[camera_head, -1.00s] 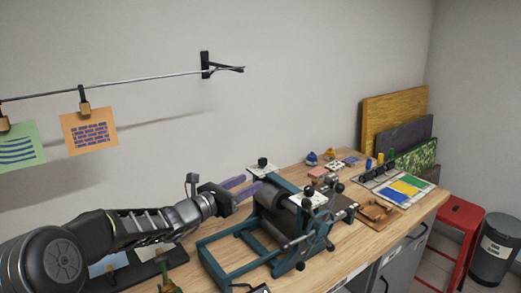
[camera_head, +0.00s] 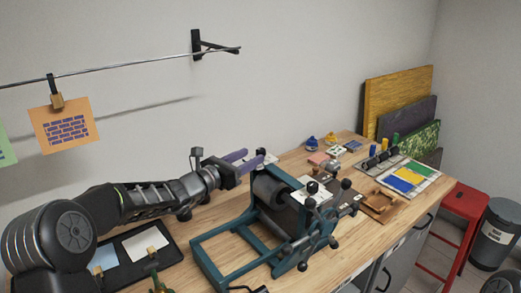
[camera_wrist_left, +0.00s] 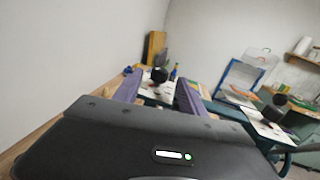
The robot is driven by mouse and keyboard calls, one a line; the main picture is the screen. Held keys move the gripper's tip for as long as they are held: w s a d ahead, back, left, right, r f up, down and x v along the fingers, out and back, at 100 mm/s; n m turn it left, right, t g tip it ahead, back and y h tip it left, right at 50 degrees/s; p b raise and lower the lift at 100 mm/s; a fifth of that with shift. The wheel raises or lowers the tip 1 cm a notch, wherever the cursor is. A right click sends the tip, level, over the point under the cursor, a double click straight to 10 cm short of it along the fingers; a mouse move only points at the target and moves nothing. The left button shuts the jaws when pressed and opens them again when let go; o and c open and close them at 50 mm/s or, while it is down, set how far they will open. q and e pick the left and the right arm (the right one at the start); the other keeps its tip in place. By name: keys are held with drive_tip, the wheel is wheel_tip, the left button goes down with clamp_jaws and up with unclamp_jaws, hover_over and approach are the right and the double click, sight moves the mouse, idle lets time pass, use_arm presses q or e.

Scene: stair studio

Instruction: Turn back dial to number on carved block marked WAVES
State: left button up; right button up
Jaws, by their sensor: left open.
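The blue-green press (camera_head: 262,218) stands on the wooden bench with a dark roller. The back dial has a black knob (camera_wrist_left: 159,75) over a white plate (camera_wrist_left: 157,92). In the head view the fingers partly hide this dial (camera_head: 262,153). A front dial knob (camera_head: 312,187) sits on a white plate nearer me. My left gripper (camera_head: 248,161), with purple fingers, is open at the back dial. In the wrist view the knob appears between the fingertips, but I cannot tell whether they touch it. No WAVES lettering is readable. My right gripper is out of view.
Small blocks and tools, including a pink block (camera_head: 318,158), lie behind the press. A brown wooden piece (camera_head: 380,203) and a coloured sheet (camera_head: 405,178) are at right. An orange card (camera_head: 64,126) hangs from the wall rail. A black tray (camera_head: 125,262) lies at left.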

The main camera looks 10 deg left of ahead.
sight(257, 153)
use_arm(q)
drive_tip(key=p+x, duration=0.1)
drive_tip(key=x, duration=0.4)
drive_tip(key=shift+w+d+p, duration=0.1)
drive_tip(key=shift+w+p, duration=0.1)
drive_tip(key=shift+p, duration=0.1)
clamp_jaws()
idle(0.3)
